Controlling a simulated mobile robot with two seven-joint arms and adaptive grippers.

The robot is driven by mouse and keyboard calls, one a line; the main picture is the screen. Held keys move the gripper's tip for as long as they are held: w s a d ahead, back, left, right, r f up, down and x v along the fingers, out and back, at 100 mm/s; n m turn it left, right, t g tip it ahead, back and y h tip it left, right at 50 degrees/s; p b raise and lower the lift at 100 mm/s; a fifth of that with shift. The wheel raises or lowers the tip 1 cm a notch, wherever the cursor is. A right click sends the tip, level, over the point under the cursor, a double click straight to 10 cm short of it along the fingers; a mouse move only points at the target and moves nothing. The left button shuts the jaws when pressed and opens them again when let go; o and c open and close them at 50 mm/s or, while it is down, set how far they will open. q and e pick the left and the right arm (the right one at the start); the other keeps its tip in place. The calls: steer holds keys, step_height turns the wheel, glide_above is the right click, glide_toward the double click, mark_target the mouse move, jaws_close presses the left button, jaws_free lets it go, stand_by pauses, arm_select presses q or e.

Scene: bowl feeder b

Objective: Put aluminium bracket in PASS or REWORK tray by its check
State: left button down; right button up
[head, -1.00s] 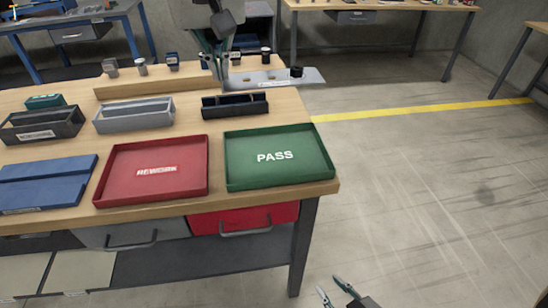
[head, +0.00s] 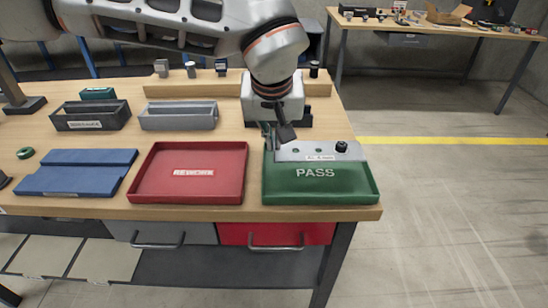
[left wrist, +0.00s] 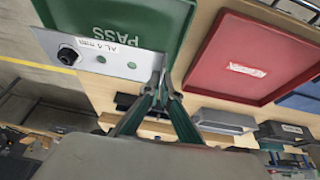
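The aluminium bracket (head: 315,155) is a flat silver plate with a small label, holes and a black knob at its right end. It is over the back part of the green PASS tray (head: 320,190); whether it touches the tray is unclear. My left gripper (head: 280,136) is shut on the bracket's left end. In the left wrist view my left fingers (left wrist: 165,88) pinch the edge of the bracket (left wrist: 118,62), whose label reads AL 4 mm. The red REWORK tray (head: 190,188) lies left of the PASS tray, empty. My right gripper is out of view.
A blue block (head: 75,180) lies left of the REWORK tray. Grey (head: 178,122) and dark (head: 92,123) bins stand behind. A wooden rail (head: 195,88) with small parts runs along the back. The table's right edge is close to the PASS tray.

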arm_select(q)
step_height(320, 180, down, 5)
steer(key=shift+r+b, duration=0.15)
steer(key=shift+b, duration=0.2)
steer(key=shift+f, duration=0.25)
steer(key=shift+f, duration=0.55)
steer(key=c, duration=2.6)
jaws_free()
steer(key=shift+o, duration=0.2)
